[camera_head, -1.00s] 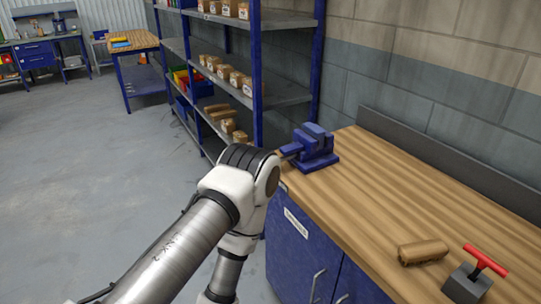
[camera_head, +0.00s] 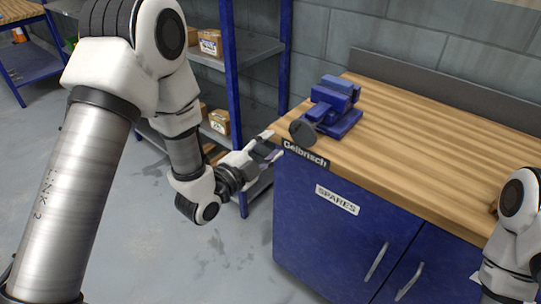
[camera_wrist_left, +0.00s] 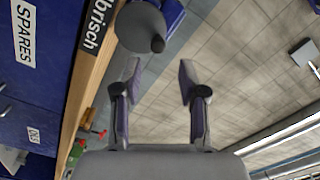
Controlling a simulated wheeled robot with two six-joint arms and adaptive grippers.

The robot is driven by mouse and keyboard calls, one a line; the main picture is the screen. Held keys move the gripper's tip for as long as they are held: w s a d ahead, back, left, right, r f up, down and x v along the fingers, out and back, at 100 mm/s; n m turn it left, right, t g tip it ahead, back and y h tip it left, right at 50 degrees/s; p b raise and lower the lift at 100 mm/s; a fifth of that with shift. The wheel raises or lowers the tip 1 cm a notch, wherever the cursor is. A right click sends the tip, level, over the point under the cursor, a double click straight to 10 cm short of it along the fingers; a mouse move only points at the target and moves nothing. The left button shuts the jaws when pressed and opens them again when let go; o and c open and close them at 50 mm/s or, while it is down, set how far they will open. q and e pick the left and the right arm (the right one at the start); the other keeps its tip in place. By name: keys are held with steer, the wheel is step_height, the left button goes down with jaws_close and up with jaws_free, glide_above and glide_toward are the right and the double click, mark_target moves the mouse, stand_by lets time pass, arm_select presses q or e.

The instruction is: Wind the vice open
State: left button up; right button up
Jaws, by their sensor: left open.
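The blue vice (camera_head: 336,98) stands on the near left corner of the wooden bench. Its round grey handwheel (camera_head: 303,131) faces out past the bench's front edge. In the left wrist view the handwheel (camera_wrist_left: 140,27) shows at the top, with a dark knob (camera_wrist_left: 158,43) on its rim and a bit of blue vice behind. My left gripper (camera_head: 274,147) is open and empty, just left of the handwheel and apart from it. In the left wrist view its fingers (camera_wrist_left: 160,78) are spread below the knob. My right gripper is out of view.
The wooden bench (camera_head: 430,130) has a blue cabinet (camera_head: 335,235) below with a SPARES label. Blue shelving (camera_head: 238,60) with cardboard boxes stands behind my left arm. My right arm (camera_head: 515,235) shows at the right edge. The floor left of the cabinet is clear.

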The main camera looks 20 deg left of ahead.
mark_target(291, 132)
arm_select(q)
steer(key=x, duration=0.6)
steer(key=shift+s+d, duration=0.1)
steer(key=shift+d, duration=0.05)
steer(key=shift+w+d, duration=0.25)
steer(key=shift+w, duration=0.25)
steer(key=m+b, duration=0.5)
steer(key=m, duration=0.2)
steer(key=shift+f, duration=0.1)
steer(key=m+b, duration=0.5)
steer(key=shift+f, duration=0.2)
steer(key=shift+r+m, duration=0.25)
steer(key=shift+m, duration=0.05)
steer(key=shift+r, duration=0.1)
